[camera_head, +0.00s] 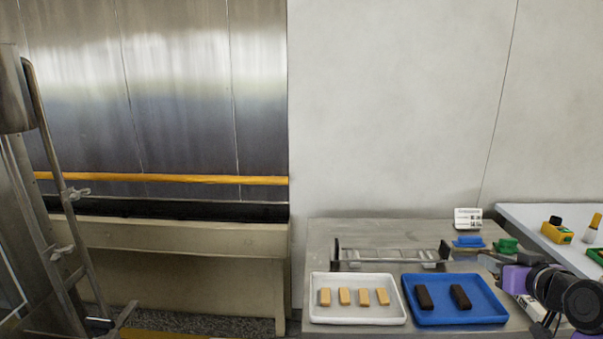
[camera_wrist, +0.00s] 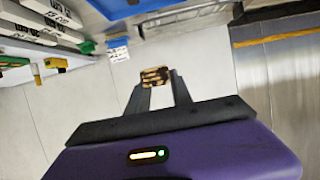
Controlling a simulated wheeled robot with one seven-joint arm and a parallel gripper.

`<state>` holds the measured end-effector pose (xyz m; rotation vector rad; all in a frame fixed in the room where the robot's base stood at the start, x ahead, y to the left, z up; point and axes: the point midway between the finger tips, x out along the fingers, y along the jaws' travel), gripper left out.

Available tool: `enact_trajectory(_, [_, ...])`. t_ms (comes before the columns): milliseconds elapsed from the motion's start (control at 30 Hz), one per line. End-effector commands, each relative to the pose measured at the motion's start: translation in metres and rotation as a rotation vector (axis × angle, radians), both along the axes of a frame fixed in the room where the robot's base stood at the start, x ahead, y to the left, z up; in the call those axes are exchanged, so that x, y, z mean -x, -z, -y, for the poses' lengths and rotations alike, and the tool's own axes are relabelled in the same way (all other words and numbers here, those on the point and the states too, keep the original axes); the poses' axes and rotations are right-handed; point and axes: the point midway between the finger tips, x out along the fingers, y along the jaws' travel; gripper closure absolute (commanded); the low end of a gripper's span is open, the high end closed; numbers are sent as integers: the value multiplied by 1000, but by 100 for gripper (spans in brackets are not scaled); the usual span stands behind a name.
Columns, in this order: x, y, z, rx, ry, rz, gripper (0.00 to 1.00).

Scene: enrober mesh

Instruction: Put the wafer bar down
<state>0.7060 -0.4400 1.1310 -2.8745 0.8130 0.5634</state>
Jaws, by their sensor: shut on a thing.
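My gripper (camera_wrist: 156,88) is shut on a wafer bar (camera_wrist: 155,77), tan with dark brown patches, held at the fingertips in the wrist view. In the head view my purple wrist is at the lower right, by the table's right side; the held bar cannot be made out there. A white tray (camera_head: 358,318) holds several plain tan bars (camera_head: 344,296). A blue tray (camera_head: 455,318) to its right holds two dark brown bars (camera_head: 424,297). A low metal rack (camera_head: 390,258) stands behind the trays.
The steel table (camera_head: 320,232) has bare room at its back left. A white sign (camera_head: 467,218), a blue item (camera_head: 468,241) and a green item (camera_head: 506,245) stand at its back right. A side table (camera_head: 520,212) carries a yellow container (camera_head: 557,231). A yellow rail (camera_head: 160,178) runs left.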

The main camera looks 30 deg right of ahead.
Motion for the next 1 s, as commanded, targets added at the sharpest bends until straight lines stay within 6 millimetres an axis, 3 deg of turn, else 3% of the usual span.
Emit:
enact_trajectory(367, [-45, 55, -53, -9, -63, -7, 96])
enact_trajectory(567, [-68, 97, -103, -11, -118, -9, 96])
enact_trajectory(800, [-86, 171, -204, -14, -224, -10, 96])
enact_trajectory(1000, [-79, 230, -294, -14, -326, -10, 96])
